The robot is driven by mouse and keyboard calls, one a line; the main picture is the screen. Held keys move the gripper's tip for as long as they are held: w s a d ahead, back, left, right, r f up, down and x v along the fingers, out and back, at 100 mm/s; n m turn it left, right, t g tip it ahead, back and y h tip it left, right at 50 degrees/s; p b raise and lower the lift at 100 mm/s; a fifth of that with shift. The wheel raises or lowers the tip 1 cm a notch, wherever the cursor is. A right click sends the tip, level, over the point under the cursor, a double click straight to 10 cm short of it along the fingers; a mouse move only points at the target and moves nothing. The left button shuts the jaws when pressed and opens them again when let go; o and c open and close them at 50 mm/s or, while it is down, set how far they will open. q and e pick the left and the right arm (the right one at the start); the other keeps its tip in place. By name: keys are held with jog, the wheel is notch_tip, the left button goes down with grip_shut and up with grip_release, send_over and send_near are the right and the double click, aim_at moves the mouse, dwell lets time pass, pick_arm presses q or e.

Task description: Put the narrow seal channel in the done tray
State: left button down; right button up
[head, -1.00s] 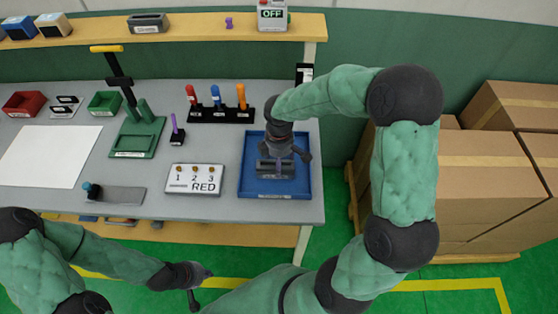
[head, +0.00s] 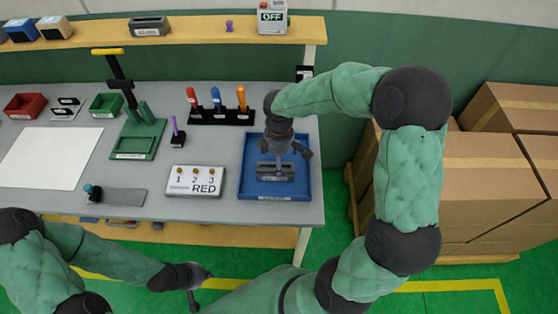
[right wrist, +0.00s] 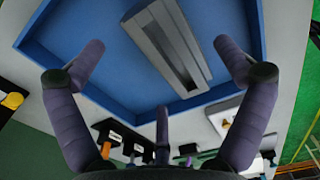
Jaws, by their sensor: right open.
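A grey seal channel (head: 275,172) with a long slot lies in the blue tray (head: 303,190) at the right end of the bench. I cannot read its label. The right wrist view shows the channel (right wrist: 165,42) lying in the tray (right wrist: 95,88), between and beyond my spread fingers. My right gripper (head: 288,150) is open and empty just above the channel, apart from it. Another grey slotted piece (head: 149,27) with a label stands on the upper shelf. My left gripper (head: 198,287) is low in front of the bench, its fingers apart and empty.
A white numbered box (head: 195,181) marked RED is left of the tray. Behind are a rack (head: 221,115) of coloured-handled tools and a green stand (head: 138,140). A white sheet (head: 48,157) lies at left. Cardboard boxes (head: 495,180) stand beyond the bench's right end.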

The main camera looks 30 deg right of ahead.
notch_tip(320, 180, up, 10)
jog(key=p, duration=0.2)
jog(key=shift+f, duration=0.25)
